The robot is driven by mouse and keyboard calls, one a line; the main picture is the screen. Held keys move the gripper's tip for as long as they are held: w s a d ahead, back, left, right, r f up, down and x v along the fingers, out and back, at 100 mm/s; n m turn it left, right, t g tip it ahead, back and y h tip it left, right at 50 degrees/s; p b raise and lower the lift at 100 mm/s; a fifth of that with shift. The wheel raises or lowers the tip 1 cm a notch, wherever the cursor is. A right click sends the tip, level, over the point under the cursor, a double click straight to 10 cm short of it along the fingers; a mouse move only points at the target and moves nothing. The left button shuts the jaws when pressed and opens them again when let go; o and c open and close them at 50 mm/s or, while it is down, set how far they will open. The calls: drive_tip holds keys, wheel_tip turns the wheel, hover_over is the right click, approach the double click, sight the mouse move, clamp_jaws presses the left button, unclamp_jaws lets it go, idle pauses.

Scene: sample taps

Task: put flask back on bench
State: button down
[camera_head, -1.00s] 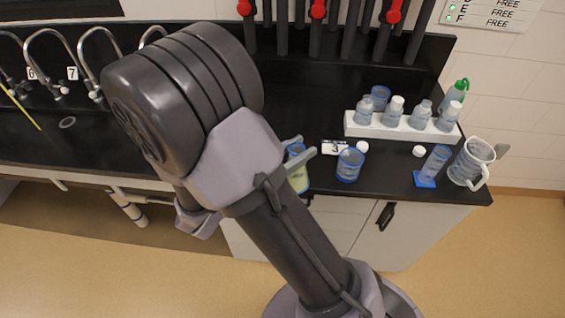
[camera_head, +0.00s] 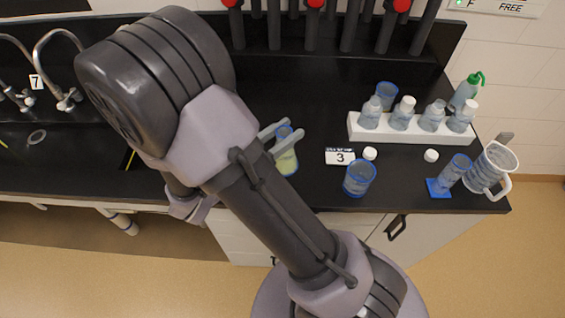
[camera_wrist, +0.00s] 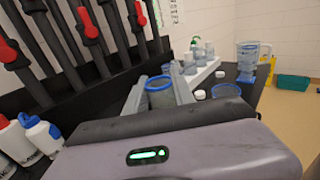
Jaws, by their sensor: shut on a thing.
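My gripper (camera_head: 281,136) is shut on the flask (camera_head: 287,163), a clear blue-rimmed vessel with yellow-green liquid. It is upright, in front of the black bench top (camera_head: 315,190) in the head view, left of the number 3 card. I cannot tell whether its base touches the bench. In the wrist view the flask (camera_wrist: 159,97) shows between the two fingers of my gripper (camera_wrist: 158,90), its lower part hidden by the gripper body.
A blue-rimmed beaker (camera_head: 359,180) and number 3 card (camera_head: 340,157) stand to the right. Beyond are a white rack (camera_head: 400,133) of bottles, a cylinder (camera_head: 454,172) and a jug (camera_head: 490,167). Red-handled taps (camera_head: 315,20) line the back. Bare bench lies around the flask.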

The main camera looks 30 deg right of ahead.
wheel_tip(320, 180, down, 4)
drive_tip(key=shift+s+a+r+b, duration=0.1)
drive_tip(key=shift+r+b, duration=0.15)
drive_tip(key=shift+b, duration=0.3)
drive_tip(key=shift+f+b, duration=0.85)
drive_tip(key=shift+f, duration=1)
drive_tip(key=shift+f, duration=0.2)
drive_tip(key=c, duration=1.1)
unclamp_jaws()
drive_tip(key=shift+o, duration=0.2)
drive_tip(key=shift+r, duration=0.1)
